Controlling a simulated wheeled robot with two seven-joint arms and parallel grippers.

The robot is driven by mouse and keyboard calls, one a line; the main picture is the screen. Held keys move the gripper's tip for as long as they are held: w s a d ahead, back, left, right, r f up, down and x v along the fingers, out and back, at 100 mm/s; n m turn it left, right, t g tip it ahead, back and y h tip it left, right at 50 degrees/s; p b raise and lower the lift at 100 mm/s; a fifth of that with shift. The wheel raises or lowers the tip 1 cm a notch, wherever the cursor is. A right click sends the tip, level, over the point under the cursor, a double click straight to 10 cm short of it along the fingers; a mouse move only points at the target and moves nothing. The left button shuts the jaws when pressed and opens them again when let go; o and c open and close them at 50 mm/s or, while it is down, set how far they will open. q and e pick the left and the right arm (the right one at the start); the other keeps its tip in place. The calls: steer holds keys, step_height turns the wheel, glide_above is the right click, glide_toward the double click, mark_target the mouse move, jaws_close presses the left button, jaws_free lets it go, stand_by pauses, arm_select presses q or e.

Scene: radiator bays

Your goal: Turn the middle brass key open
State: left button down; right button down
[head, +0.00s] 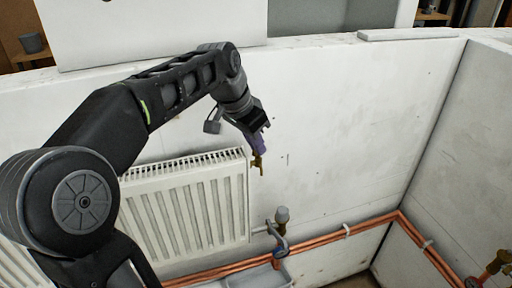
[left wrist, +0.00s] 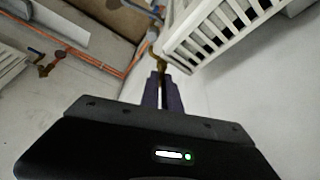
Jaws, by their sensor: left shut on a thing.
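A brass key (head: 258,161) shows at the top right corner of the white radiator (head: 190,205) in the head view. My left gripper (head: 259,148) points down from above, with its purple fingers shut on the key's upper part. In the left wrist view the key (left wrist: 161,64) shows between and just beyond the purple fingertips (left wrist: 161,76), beside the radiator (left wrist: 205,25). The fingers hide part of the key, so I cannot tell its exact turn. My right gripper is out of view.
A radiator valve with a grey cap (head: 282,214) stands below the radiator's right end. Copper pipes (head: 345,229) run along the wall foot. More brass fittings (head: 497,262) are at the lower right. The white wall (head: 345,120) right of the gripper is clear.

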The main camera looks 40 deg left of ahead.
arm_select(q)
steer(key=n+y, duration=0.1)
steer(key=n, duration=0.1)
steer(key=n+b, duration=0.1)
steer(key=n, duration=0.1)
steer(key=shift+d+f+n+y, duration=0.2)
steer(key=shift+n+y, duration=0.1)
steer(key=shift+y, duration=0.1)
steer(key=n+g+y, duration=0.1)
steer(key=n, duration=0.3)
steer(key=shift+b, duration=0.3)
steer(key=shift+n+y, duration=0.3)
steer(key=c, duration=1.6)
jaws_free()
steer(key=shift+w+r, duration=0.1)
steer(key=shift+r, duration=0.15)
